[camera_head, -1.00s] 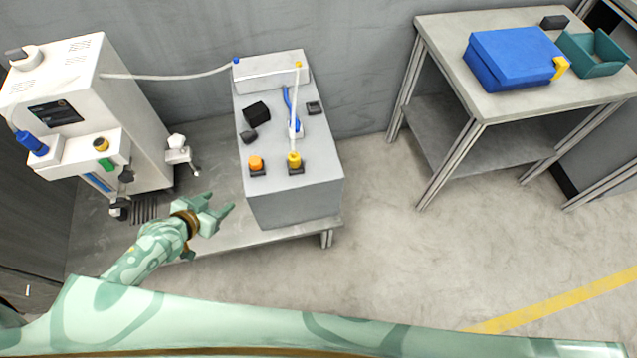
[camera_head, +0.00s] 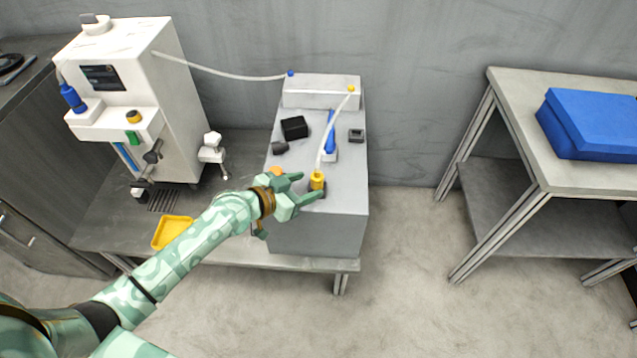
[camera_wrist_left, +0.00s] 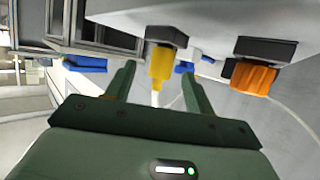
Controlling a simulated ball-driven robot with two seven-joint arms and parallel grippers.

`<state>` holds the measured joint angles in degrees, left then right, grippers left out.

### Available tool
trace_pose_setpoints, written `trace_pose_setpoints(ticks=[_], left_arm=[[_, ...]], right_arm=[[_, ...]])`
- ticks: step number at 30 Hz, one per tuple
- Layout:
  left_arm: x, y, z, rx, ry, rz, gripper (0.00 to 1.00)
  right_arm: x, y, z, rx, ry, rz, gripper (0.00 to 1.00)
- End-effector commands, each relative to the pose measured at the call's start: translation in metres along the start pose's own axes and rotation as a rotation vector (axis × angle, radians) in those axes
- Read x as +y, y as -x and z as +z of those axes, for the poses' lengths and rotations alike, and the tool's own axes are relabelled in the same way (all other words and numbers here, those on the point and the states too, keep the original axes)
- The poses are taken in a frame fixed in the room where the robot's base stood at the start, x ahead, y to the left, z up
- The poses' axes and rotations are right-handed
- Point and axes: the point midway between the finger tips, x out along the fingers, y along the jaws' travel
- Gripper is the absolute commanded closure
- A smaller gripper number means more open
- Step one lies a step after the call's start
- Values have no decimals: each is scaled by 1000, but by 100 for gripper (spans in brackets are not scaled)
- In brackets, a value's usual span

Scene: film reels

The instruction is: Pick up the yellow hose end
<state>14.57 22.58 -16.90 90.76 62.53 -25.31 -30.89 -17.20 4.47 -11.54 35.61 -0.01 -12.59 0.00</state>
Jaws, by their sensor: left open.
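The yellow hose end (camera_head: 317,181) stands upright in a dark holder near the front of the grey box, with a pale hose rising from it to the raised back block. My left gripper (camera_head: 312,186) is open right at it, with its fingers pointing to the right. In the left wrist view the yellow hose end (camera_wrist_left: 160,66) sits between the two open fingers (camera_wrist_left: 158,84), with no clear contact visible. The orange hose end (camera_wrist_left: 254,77) stands beside it, outside the fingers, and is partly hidden by the gripper in the head view. My right gripper is not seen.
The grey box (camera_head: 310,235) stands on a metal bench. A black block (camera_head: 294,127) and a blue piece (camera_head: 330,135) are on its top. A white machine (camera_head: 165,75) stands to the left, a yellow tray (camera_head: 172,232) in front of it. A table with a blue case (camera_head: 595,125) is at right.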

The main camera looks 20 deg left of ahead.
Motion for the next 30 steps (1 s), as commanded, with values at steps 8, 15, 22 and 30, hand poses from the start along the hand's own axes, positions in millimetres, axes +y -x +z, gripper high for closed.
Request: trace_pose_setpoints(ticks=[8,15,22,30], left_arm=[[-2,-43,10,-1,5,0,46],[-2,-52,6,-1,0,-1,46],[-2,-51,5,0,0,-1,83],[-2,-51,5,0,0,-1,95]], right_arm=[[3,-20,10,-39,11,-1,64],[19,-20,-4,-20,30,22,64],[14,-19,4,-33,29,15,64],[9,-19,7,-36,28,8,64]])
